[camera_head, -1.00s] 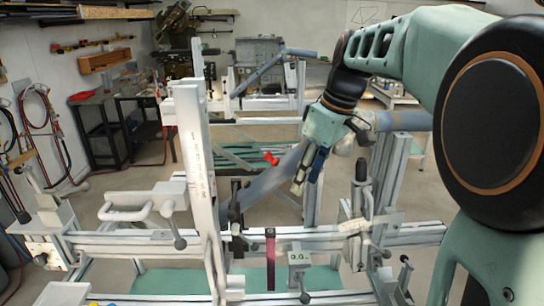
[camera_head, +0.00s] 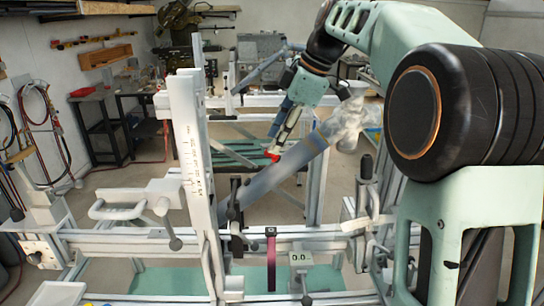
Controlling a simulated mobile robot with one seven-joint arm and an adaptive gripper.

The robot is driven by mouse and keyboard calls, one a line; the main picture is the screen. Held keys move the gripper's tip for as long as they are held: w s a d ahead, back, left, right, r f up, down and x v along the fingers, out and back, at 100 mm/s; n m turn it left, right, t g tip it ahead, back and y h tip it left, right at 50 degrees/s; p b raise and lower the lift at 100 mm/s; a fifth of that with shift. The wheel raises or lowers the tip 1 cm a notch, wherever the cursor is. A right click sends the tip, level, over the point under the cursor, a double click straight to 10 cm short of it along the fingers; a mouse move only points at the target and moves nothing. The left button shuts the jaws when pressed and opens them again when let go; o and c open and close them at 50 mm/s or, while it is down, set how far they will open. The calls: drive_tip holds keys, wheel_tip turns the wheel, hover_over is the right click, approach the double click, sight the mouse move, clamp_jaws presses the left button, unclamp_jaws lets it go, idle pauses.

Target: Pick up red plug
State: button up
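The red plug (camera_head: 272,155) is a small red piece at the upper side of the grey-blue diagonal tube (camera_head: 282,172), in the middle of the head view. My gripper (camera_head: 275,147) reaches down from the upper right, and its fingertips are at the plug. The fingers overlap the plug's upper part. I cannot tell whether they are closed on it or only beside it.
The grey frame jig (camera_head: 130,239) with its rails and clamps fills the foreground. A tall upright post (camera_head: 188,150) with a scale stands left of the tube. A black-handled clamp (camera_head: 366,170) stands at the right. A workbench (camera_head: 120,115) is at the back left.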

sight(275, 157)
drive_tip(key=shift+p+x, duration=0.35)
drive_tip(key=shift+x, duration=2.35)
drive_tip(key=c, duration=0.9)
